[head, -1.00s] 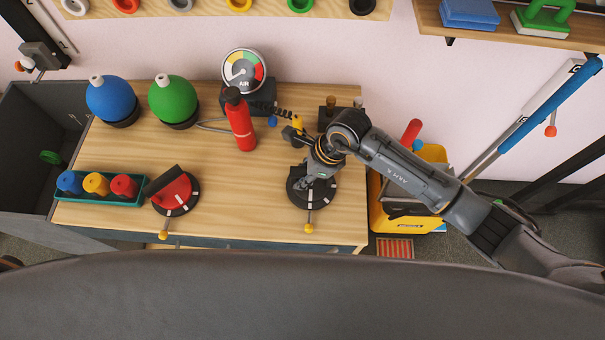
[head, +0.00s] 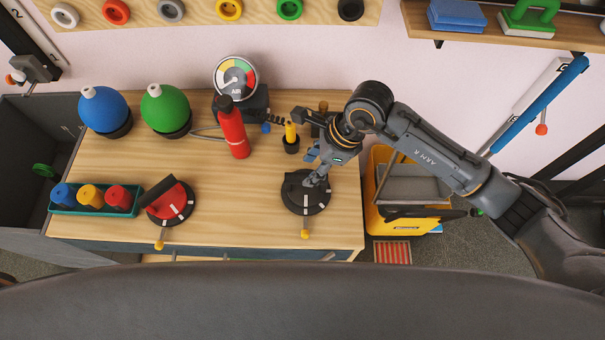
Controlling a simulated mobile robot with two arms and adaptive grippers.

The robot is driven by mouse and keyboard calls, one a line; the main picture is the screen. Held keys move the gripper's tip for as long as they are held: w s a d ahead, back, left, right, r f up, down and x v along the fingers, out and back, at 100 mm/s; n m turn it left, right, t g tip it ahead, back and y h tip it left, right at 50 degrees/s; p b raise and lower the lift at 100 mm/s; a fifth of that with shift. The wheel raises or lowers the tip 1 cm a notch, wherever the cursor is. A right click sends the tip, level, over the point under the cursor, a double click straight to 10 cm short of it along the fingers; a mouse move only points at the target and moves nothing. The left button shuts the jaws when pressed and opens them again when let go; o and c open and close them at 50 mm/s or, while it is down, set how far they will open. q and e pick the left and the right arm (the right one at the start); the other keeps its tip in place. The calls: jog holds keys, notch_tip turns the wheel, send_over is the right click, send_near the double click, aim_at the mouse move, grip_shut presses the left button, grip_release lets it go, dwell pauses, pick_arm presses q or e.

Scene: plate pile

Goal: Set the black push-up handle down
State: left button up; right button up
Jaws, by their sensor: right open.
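The black push-up handle (head: 303,197) sits flat on the wooden table on a round black base with white marks, near the table's front right. My right gripper (head: 315,168) is open just above and behind it. One finger covers part of the handle's far side, and I cannot tell whether it touches. My left gripper is not in view.
A red push-up handle (head: 170,202) stands on the left part of the table (head: 240,200), beside a teal tray (head: 97,211) of coloured weights. A red bottle (head: 233,132), gauge (head: 236,80), blue ball (head: 104,110) and green ball (head: 165,109) stand behind. The table's middle is clear.

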jog(key=shift+v, duration=1.65)
